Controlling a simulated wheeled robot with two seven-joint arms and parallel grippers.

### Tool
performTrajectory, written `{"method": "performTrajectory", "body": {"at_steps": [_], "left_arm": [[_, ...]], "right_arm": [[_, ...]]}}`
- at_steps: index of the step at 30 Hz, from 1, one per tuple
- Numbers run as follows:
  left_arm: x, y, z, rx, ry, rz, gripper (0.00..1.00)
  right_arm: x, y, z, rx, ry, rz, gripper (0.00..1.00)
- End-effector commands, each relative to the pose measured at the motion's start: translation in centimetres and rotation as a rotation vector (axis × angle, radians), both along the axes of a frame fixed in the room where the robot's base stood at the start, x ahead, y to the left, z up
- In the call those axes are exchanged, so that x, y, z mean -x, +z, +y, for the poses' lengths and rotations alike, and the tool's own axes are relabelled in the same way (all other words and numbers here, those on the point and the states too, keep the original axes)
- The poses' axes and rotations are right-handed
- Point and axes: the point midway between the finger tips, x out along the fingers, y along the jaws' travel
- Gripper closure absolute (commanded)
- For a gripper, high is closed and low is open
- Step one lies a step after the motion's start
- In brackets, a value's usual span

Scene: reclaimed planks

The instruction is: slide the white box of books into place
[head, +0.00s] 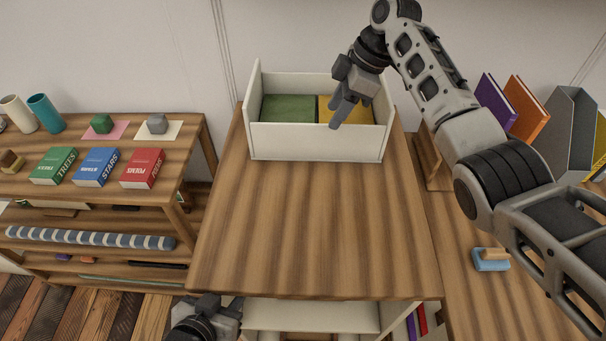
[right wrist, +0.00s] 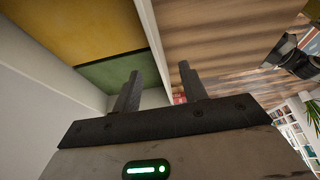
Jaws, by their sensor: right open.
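The white box (head: 318,142) stands upright at the far end of the wooden table. It holds a green book (head: 288,108) and a yellow book (head: 326,108) lying flat. My right gripper (head: 342,116) is open, its fingers pointing down by the box's front wall. In the right wrist view, the box's wall edge (right wrist: 153,50) runs between the two spread fingers (right wrist: 158,72). I cannot tell whether either finger touches it. My left gripper (head: 232,308) is low at the table's front edge, partly cut off, with its jaws unclear.
The tabletop (head: 310,220) in front of the box is clear. A shelf at left holds several small books, cups and blocks. At right, purple (head: 496,103) and orange (head: 527,107) books stand by a grey holder (head: 562,125). A blue brush (head: 490,260) lies nearer.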

Motion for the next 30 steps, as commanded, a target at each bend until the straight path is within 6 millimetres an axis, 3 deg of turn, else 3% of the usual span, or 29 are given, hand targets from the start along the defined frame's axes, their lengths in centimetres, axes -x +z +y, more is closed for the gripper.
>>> {"method": "performTrajectory", "body": {"at_steps": [5, 8, 9, 19, 30], "left_arm": [[-0.1, 0.1, 0.0, 0.000, 0.000, -0.002, 0.69], [-0.1, 0.1, 0.0, 0.000, 0.001, -0.002, 0.69], [-0.1, 0.1, 0.0, 0.000, 0.001, -0.002, 0.69], [-0.1, 0.1, 0.0, 0.000, 0.001, -0.003, 0.69], [0.2, 0.0, 0.4, -0.003, 0.007, 0.001, 0.69]], "right_arm": [[0.0, 0.0, 0.0, 0.000, 0.000, 0.000, 0.57], [0.0, 0.0, 0.0, 0.000, 0.000, 0.000, 0.35], [0.0, 0.0, 0.0, 0.000, 0.000, 0.000, 0.32], [0.1, 0.0, -0.2, 0.005, -0.001, 0.008, 0.32], [-0.1, 5.1, -1.3, 0.001, 0.013, -0.001, 0.32]]}}
